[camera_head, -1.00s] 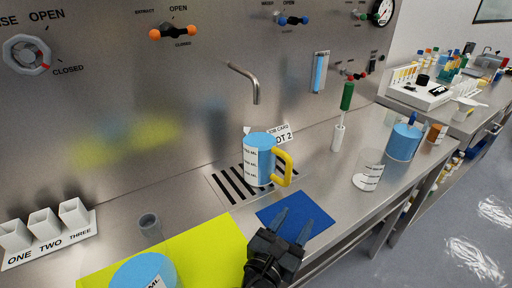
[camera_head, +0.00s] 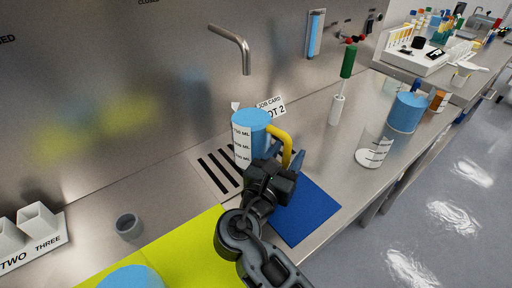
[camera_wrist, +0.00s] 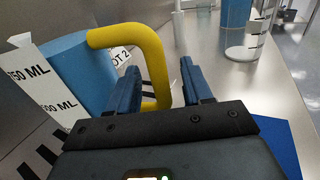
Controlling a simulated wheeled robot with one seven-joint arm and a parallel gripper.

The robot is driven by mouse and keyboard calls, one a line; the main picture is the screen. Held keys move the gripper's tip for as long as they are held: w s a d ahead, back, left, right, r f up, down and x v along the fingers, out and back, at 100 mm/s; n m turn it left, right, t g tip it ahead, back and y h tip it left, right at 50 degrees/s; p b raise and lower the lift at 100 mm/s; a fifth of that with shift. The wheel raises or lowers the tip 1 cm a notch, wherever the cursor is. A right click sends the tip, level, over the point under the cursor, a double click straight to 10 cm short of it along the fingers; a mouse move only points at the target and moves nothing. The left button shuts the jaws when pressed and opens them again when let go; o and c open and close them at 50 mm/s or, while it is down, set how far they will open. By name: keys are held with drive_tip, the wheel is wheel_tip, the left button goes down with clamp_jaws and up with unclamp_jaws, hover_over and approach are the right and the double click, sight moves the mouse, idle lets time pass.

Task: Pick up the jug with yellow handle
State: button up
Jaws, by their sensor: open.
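The jug with the yellow handle is a blue cylinder (camera_head: 252,119) with a white volume label, standing upright by the slotted drain under the tap. Its yellow handle (camera_head: 284,143) faces right, toward my gripper. My gripper (camera_head: 284,158) is open beside the handle, with blue fingers. In the wrist view the jug (camera_wrist: 72,68) is at the left, and its handle (camera_wrist: 156,62) curves down just beyond and near the left finger of my gripper (camera_wrist: 160,85). The lower end of the handle is partly behind that finger. I cannot tell whether they touch.
A metal tap (camera_head: 240,45) hangs above the drain (camera_head: 216,170). A blue mat (camera_head: 310,212) lies in front, a yellow-green mat (camera_head: 195,255) at left. A grey cup (camera_head: 128,226), a green-handled tool (camera_head: 342,85), a clear beaker (camera_head: 374,150) and a blue container (camera_head: 407,112) stand on the bench.

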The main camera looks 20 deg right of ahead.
drive_tip(key=shift+b+x, duration=0.3)
drive_tip(key=shift+x, duration=0.85)
drive_tip(key=shift+c, duration=0.3)
clamp_jaws()
